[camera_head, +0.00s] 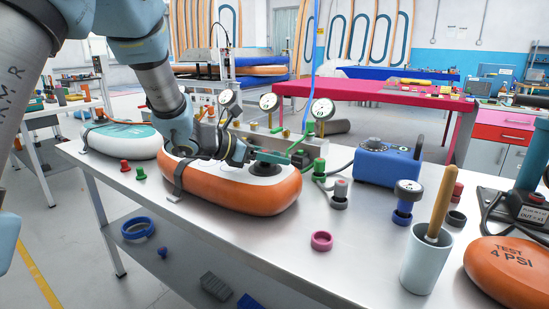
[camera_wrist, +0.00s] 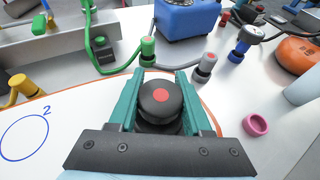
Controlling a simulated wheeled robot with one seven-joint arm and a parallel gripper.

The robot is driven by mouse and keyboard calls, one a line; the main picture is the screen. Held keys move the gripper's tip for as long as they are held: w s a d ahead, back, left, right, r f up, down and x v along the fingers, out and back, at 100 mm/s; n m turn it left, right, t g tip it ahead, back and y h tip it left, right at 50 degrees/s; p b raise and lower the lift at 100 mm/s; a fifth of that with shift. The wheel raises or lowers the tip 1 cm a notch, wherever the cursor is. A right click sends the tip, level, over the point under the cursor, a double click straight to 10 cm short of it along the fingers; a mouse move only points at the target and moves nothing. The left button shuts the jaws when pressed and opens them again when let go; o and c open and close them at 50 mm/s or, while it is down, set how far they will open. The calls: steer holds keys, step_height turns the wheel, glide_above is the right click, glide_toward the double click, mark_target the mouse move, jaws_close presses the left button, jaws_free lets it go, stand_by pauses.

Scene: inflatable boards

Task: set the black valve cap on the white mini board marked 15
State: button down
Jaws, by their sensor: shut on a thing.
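The black valve cap (camera_wrist: 160,101), round with a red dot on top, is between the teal fingers of my gripper (camera_wrist: 159,82) in the wrist view. My gripper is shut on it. In the head view my gripper (camera_head: 271,157) is low over the right end of an orange-sided mini board (camera_head: 230,190) with a white top. A black round part (camera_head: 267,169) shows right under the fingers there. The wrist view shows a blue circle and a "2" on the white top (camera_wrist: 50,128). I cannot read a 15 on any board. Whether the cap touches the board is unclear.
A white and teal board (camera_head: 125,138) lies at the left. Gauges and green fittings (camera_head: 319,168) stand behind. A blue box (camera_head: 388,163), a pink ring (camera_head: 321,240), a white cup (camera_head: 425,262) and an orange "TEST 4 PSI" board (camera_head: 510,268) are to the right.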

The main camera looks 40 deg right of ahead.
steer(key=shift+f, duration=0.15)
steer(key=shift+c, duration=1.3)
jaws_free()
steer(key=b+v, duration=0.2)
steer(key=v, duration=0.9)
steer(key=shift+d, duration=0.1)
